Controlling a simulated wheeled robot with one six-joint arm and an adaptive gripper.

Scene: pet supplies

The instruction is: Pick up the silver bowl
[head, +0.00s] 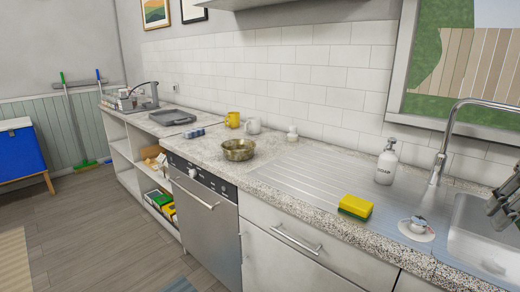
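A round, shiny metal bowl (238,150) stands upright on the speckled countertop (270,147), above the dishwasher and near the counter's front edge. It looks yellowish-silver and its inside seems empty. It is the only metal bowl I see. My gripper (506,207) shows only in part at the right edge, over the sink side of the counter. It is far to the right of the bowl and not touching it. Its fingertips are cut off or too small to judge.
A yellow mug (232,119), a pale mug (253,125) and a small white item (292,134) stand behind the bowl. Blue-grey items (193,134) lie left. Floor (90,235) is open.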

